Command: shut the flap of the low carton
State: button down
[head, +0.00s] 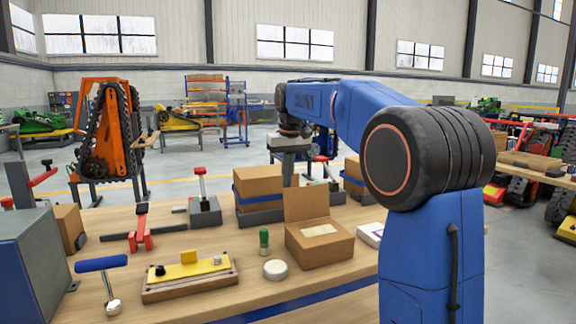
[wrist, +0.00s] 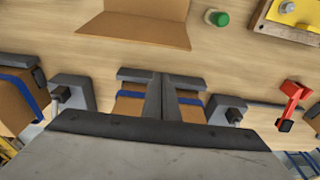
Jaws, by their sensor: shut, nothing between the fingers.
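The low carton (head: 322,248) is a brown box on the workbench, with a pale label on top. Its flap (head: 306,203) stands up at the carton's far side, open. In the wrist view the flap (wrist: 140,22) shows at the top edge, and part of the carton is cut off. My gripper (head: 288,178) points down behind the flap, apart from it. In the wrist view its two dark fingers (wrist: 163,82) are together with nothing between them.
A blue-strapped box (head: 258,185) stands close behind the carton. A green-topped item (head: 264,240) and a white round piece (head: 275,269) are to its left, a white box (head: 371,234) to its right. A red clamp (head: 140,228) and a yellow fixture (head: 189,270) lie farther left.

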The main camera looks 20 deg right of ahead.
aim_at(294, 189)
jog(key=shift+s+r, duration=0.2)
jog(key=shift+s, duration=0.8)
jog(key=shift+s+r, duration=0.15)
jog(key=shift+s, duration=0.85)
jog(key=shift+s+r+t, duration=0.25)
jog(key=shift+s+t, duration=0.75)
jog(key=shift+s, duration=0.25)
jog(key=s+f+t, duration=0.1)
jog(key=s+t, duration=0.1)
jog(key=s, duration=0.1)
jog(key=s+f+t, duration=0.2)
jog(key=s+t, duration=0.1)
jog(key=s, duration=0.1)
jog(key=s+f+t, duration=0.1)
jog(key=s+t, duration=0.1)
jog(key=s, duration=0.2)
jog(key=shift+f, duration=0.4)
jog(key=shift+s+f, duration=0.5)
jog(key=shift+f, duration=0.2)
jog(key=shift+s+f, duration=0.4)
jog(key=shift+f, duration=0.4)
jog(key=shift+s+f, duration=0.35)
jog(key=shift+f, duration=0.45)
